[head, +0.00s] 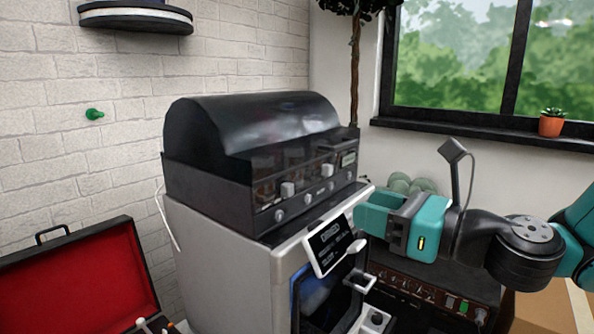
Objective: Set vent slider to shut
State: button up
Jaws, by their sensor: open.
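A dark machine with a domed, smoky lid (255,120) stands on a light grey cabinet (225,265). Its sloped front panel carries white slider caps, one on the left (287,190) and one further right (326,171), with small round knobs below them. I cannot read the labels, so I cannot tell which one is the vent slider or how it is set. My gripper (372,213) is teal, open and empty, to the right of the panel and lower in the picture, apart from the sliders. Part of its fingers is hard to make out.
A tilted black screen (330,243) and white handles (358,282) project from the cabinet front. A dark unit with knobs (425,290) stands below my arm. An open red-lined case (75,275) lies at left. A plant trunk (354,70) rises behind.

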aim_at(292, 186)
jog(key=p+x, duration=0.4)
jog(key=x, duration=1)
jog(key=shift+w+a, duration=0.15)
jog(key=shift+a, duration=0.05)
